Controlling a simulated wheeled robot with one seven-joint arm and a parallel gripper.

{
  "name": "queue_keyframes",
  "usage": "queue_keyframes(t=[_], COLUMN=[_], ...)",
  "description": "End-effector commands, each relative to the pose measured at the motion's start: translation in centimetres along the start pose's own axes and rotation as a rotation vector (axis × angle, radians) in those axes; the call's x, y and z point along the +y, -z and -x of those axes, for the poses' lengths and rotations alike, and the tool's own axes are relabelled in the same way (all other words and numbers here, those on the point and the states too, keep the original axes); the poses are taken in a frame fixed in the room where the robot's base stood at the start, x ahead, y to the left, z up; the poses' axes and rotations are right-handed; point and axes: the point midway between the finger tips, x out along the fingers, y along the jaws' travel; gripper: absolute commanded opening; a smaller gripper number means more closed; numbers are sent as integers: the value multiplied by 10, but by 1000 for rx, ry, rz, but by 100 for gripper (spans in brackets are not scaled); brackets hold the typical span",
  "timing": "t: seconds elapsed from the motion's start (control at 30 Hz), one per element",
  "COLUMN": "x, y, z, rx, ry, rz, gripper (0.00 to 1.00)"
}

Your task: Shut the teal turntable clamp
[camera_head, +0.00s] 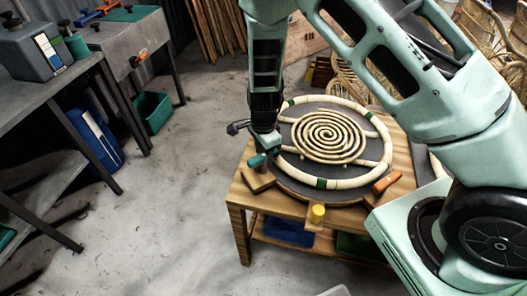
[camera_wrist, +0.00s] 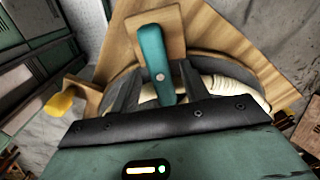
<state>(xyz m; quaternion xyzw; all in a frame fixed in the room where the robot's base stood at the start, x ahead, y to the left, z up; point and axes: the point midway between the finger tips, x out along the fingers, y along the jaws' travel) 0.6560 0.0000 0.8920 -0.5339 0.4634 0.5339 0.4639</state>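The teal clamp (camera_head: 257,160) sits on a wooden block at the left edge of the round dark turntable (camera_head: 285,184). In the wrist view its teal lever (camera_wrist: 152,52) rises from a pivot screw, with the wooden block behind it. My gripper (camera_head: 264,150) is down at this clamp and partly hides it in the head view. In the wrist view the two dark fingers of my gripper (camera_wrist: 158,75) stand on either side of the lever, with a gap showing. Whether the clamp presses on the rattan ring (camera_head: 385,135) is hidden.
An orange clamp (camera_head: 387,182) and a yellow clamp (camera_head: 317,213) sit at the turntable's front and right edge. A rattan spiral (camera_head: 328,137) lies inside the ring. The wooden table (camera_head: 243,205) carries the turntable. A grey bench (camera_head: 30,92) stands left, with clear floor between.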

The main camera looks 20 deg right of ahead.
Motion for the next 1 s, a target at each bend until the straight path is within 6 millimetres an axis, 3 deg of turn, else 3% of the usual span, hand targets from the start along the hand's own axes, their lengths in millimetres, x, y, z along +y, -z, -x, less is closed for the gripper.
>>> queue_keyframes(t=[0.27, 0.8, 1.0], x=[-1, -1, -1], y=[0, -1, 0], z=[13, 132, 162], rx=[1, -2, -1], ry=[3, 5, 3], rz=[2, 3, 1], gripper=[45, 45, 45])
